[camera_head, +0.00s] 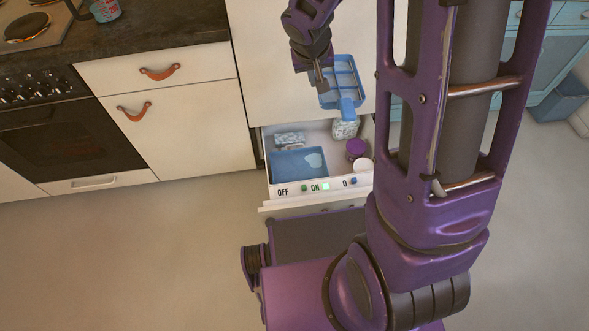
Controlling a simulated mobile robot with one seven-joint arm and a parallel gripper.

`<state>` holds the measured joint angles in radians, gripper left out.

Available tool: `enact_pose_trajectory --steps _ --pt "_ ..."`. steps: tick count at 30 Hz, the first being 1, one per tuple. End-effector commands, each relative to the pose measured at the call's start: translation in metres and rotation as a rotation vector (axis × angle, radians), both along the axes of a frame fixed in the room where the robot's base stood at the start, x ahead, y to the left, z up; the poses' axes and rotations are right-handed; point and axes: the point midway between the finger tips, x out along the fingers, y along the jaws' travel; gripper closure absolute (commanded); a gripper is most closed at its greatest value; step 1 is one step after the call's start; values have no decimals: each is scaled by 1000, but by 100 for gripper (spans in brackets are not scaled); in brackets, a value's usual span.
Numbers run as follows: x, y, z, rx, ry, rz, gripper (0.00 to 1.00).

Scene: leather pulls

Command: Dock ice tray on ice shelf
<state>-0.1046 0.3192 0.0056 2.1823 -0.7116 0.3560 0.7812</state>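The blue ice tray (344,79) with pale compartments is raised above the back of an open white drawer (333,187). My gripper (321,86) comes down from above and is shut on the tray's left edge. A blue tab on the tray points toward the drawer front. A flat blue panel (289,166) with a pale mark lies at the drawer's front left; it may be the ice shelf, but I cannot tell for sure. The fingertips are small and partly hidden against the tray.
In the drawer are a pale packet (290,139), a clear jar (345,128), a purple-lidded jar (356,148) and a white round lid (363,165). The drawer front carries OFF and ON labels with small buttons. White cabinets (170,115) with leather pulls stand left. Floor at lower left is clear.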

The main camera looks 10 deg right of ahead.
Motion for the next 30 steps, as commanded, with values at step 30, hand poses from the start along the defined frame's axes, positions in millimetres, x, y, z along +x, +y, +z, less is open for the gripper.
enact_pose_trajectory --steps 30 --pt "75 4 -209 7 -3 842 100"
